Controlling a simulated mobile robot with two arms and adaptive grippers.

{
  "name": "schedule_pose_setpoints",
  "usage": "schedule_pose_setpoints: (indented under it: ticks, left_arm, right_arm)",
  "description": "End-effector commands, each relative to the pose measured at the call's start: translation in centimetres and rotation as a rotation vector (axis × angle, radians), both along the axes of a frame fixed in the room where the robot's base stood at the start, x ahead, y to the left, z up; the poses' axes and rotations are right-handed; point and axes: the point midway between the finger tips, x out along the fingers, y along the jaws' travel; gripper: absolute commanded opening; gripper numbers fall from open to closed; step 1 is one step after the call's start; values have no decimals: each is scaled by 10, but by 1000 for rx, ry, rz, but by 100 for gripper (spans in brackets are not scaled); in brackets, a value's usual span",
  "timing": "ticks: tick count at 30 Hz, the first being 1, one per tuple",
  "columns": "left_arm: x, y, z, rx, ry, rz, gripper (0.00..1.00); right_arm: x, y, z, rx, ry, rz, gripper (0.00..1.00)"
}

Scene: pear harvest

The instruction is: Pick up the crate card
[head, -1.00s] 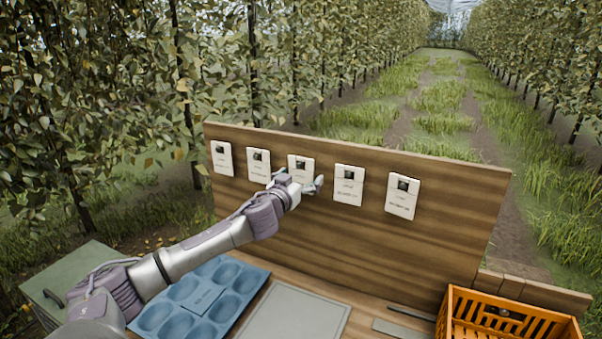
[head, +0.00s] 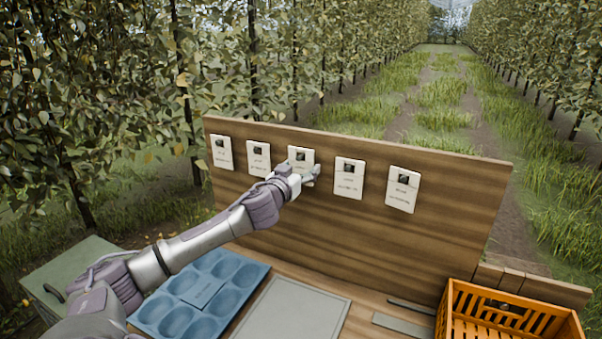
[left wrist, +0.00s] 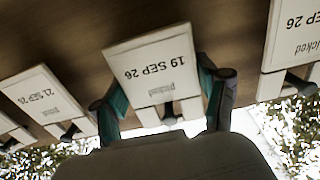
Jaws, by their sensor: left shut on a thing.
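The middle crate card (head: 301,156) is a white card with a dark square near its top, upright against the wooden board. In the left wrist view this card (left wrist: 155,68) appears upside down and reads "19 SEP 26" with "picked". My left gripper (head: 301,173) is shut on it, one finger at each side edge. The same gripper (left wrist: 163,97) shows in the left wrist view. The card still appears to be at its place on the board. My right gripper is not in view.
More cards hang on both sides, including one to the right (head: 348,178). The wooden board (head: 440,240) stands behind the bench. Below are a blue tray with round hollows (head: 203,293), a grey panel (head: 293,312) and an orange crate (head: 510,308).

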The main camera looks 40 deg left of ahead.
Motion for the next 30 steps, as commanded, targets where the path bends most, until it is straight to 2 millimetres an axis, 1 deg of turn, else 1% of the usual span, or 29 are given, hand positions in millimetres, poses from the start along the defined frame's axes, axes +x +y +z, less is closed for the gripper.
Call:
schedule_pose_setpoints:
  ticks: [2, 8, 13, 17, 24, 27, 30]
  left_arm:
    - [-7, -2, -3, 1, 1, 1, 49]
    - [-33, -11, -5, 3, 3, -3, 49]
    - [-63, -21, -7, 1, 6, -3, 49]
    - [-88, -29, -5, 0, 5, -2, 49]
    - [-140, -45, -3, -7, 1, 0, 49]
    - [-155, -49, -2, -4, 0, 0, 49]
    - [-165, -52, -1, -2, -1, 0, 49]
  right_arm:
    - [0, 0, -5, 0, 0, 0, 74]
    - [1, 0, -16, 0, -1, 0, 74]
    - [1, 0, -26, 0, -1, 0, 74]
    - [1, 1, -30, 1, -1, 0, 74]
    - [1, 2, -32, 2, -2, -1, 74]
    - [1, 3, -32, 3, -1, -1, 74]
    - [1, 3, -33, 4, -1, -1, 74]
